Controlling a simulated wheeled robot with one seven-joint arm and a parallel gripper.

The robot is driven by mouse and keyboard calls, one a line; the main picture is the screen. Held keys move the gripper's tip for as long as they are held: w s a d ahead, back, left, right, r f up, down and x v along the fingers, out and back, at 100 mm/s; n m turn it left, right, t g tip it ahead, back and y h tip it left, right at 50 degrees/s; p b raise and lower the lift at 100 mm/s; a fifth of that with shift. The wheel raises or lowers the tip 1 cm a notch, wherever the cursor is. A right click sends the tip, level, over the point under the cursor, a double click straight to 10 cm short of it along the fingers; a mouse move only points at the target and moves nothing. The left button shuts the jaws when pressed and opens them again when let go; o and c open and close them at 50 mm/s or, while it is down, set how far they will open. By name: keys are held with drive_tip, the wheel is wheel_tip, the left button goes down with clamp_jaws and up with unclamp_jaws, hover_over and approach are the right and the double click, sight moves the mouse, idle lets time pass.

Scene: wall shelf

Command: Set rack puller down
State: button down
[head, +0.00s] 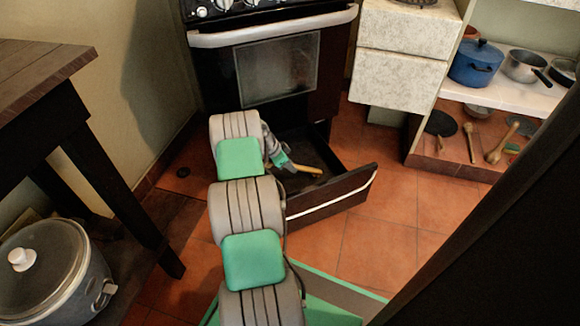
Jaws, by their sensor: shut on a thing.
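The rack puller (306,170) shows as a short yellow-tan wooden piece, lying roughly level and pointing right. My gripper (284,164) is shut on its left end. Both appear inside or just above the open drawer (320,205) under the oven. The drawer is dark, with a pale handle strip along its front. My arm hides the drawer's left side and part of the puller, so I cannot tell whether the puller touches the drawer floor.
The oven (278,70) stands behind the drawer. A dark table (40,60) and a rice cooker (50,275) are at left. Shelves at right hold a blue pot (475,65), a steel saucepan (522,66) and wooden utensils (500,145). The tiled floor right of the drawer is clear.

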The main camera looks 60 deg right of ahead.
drive_tip(key=c, duration=1.2)
unclamp_jaws()
drive_tip(key=p+v, duration=0.5)
drive_tip(key=v, duration=0.7)
drive_tip(key=shift+r, duration=0.1)
drive_tip(key=w+a+r+n+t, duration=0.1)
drive_tip(key=w+a+r+n, duration=0.35)
drive_tip(key=a, duration=0.35)
drive_tip(key=w+a+r+n+t+y, duration=0.1)
drive_tip(key=w+a+r+n+t, duration=0.2)
drive_tip(key=a+r, duration=0.4)
drive_tip(key=w+a+r+n, duration=0.4)
drive_tip(key=w+a, duration=0.2)
drive_tip(key=a, duration=0.3)
drive_tip(key=s+a+r+n+t+y, duration=0.1)
drive_tip(key=s+a+r+n, duration=0.2)
drive_tip(key=a, duration=0.5)
drive_tip(key=s+a+r+n+y, duration=0.15)
drive_tip(key=a+n, duration=0.25)
drive_tip(key=a, duration=0.5)
drive_tip(key=s+a+n+y, duration=0.1)
drive_tip(key=s+a+n, duration=0.6)
drive_tip(key=a, duration=0.5)
drive_tip(key=shift+s+r+t, duration=0.4)
drive_tip(key=shift+s+r, duration=0.1)
drive_tip(key=shift+s, duration=0.05)
drive_tip(key=shift+n, duration=0.25)
